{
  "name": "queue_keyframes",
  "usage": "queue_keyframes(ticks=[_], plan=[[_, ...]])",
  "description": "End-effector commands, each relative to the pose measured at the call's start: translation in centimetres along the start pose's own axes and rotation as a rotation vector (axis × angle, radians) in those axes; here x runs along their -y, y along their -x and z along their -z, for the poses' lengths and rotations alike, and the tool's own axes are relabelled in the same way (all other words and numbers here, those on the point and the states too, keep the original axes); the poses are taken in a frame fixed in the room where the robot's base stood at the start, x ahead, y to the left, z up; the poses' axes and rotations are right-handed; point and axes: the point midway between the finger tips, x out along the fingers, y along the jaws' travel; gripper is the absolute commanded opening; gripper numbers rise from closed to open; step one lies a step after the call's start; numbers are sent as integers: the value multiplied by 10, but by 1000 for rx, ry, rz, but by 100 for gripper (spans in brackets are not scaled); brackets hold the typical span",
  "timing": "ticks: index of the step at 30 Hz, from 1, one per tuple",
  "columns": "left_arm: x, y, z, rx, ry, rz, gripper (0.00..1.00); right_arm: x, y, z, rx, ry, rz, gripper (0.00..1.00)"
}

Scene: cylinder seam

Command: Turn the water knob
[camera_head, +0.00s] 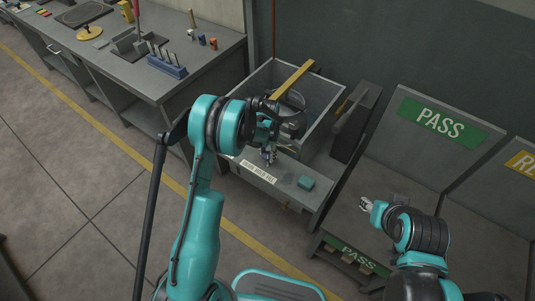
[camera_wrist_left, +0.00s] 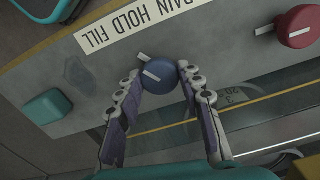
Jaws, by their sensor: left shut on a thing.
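A round blue knob (camera_wrist_left: 158,77) with a white mark sits on the grey panel below a "DRAIN HOLD FILL" label (camera_wrist_left: 140,25), whose first letter is cut off. My left gripper (camera_wrist_left: 180,85) has one finger on each side of the knob and is shut on it. In the head view, my left gripper (camera_head: 268,157) is at the front panel of the tank (camera_head: 318,130); the knob is hardly visible there. My right gripper (camera_head: 365,204) is small in view, with its fingertips apart and empty, near the PASS bay.
A red knob (camera_wrist_left: 298,27) is right of the blue one in the wrist view; a teal block (camera_wrist_left: 44,107) is to the left. A workbench (camera_head: 125,75) with tools stands at the back left. The PASS panel (camera_head: 435,122) stands at right.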

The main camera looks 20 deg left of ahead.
Motion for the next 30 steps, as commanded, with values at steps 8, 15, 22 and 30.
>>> queue_keyframes(ticks=[8,15,22,30], plan=[[0,0,0,0,7,0,8,0,0,0,0,0,0,40],[0,0,0,0,7,0,57,0,0,0,0,0,0,40],[0,0,0,0,6,0,57,0,0,0,0,0,0,40],[0,29,0,0,6,0,57,0,0,0,0,0,0,40]])
